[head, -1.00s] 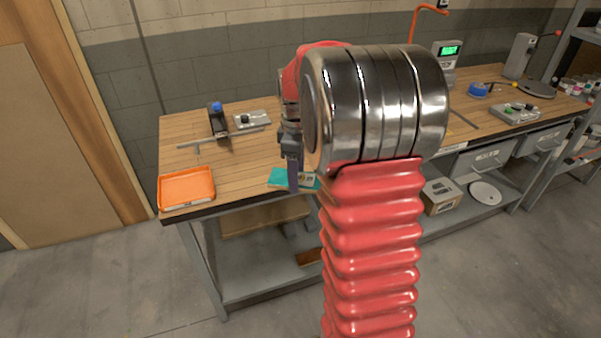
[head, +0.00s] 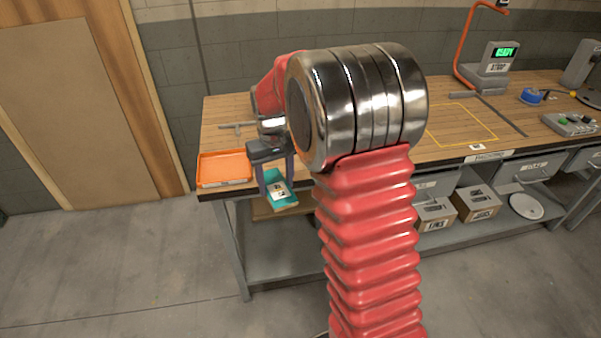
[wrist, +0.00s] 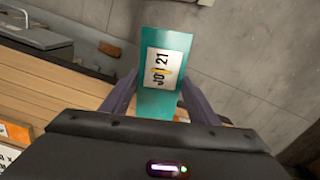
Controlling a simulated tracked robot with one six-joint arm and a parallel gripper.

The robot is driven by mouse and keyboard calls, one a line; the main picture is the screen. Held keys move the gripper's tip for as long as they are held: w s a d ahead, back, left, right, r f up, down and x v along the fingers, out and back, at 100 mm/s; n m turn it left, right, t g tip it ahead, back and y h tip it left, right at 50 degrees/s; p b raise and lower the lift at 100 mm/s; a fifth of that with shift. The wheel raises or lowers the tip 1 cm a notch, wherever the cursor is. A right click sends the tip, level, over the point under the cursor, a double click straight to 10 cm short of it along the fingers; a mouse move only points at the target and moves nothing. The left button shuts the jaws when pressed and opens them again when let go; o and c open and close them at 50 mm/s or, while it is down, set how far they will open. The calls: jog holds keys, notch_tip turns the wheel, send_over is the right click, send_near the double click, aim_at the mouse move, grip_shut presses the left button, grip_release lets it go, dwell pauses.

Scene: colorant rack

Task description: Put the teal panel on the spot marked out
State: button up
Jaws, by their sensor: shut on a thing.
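The teal panel (head: 280,188) is a flat teal piece with a white label; the label reads "JO 21" in the wrist view (wrist: 148,103). My gripper (head: 275,180) is shut on it, with a finger on each side in the wrist view (wrist: 158,105). In the head view the panel hangs at the table's front edge, right of the orange tray. A yellow outlined rectangle (head: 463,106) marks a spot on the wooden tabletop, to the right of my arm. My arm hides part of the table between.
The orange tray (head: 224,168) sits at the table's left front corner. A scale with a green display (head: 495,62), an orange curved stand (head: 462,55), a blue roll (head: 532,96) and a grey control box (head: 570,124) stand right of or behind the outline. The outline looks empty.

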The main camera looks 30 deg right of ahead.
jog(key=a+f, duration=0.2)
jog(key=a, duration=0.5)
jog(key=shift+w+a, duration=0.15)
jog(key=shift+w, duration=0.1)
jog(key=shift+a, duration=0.1)
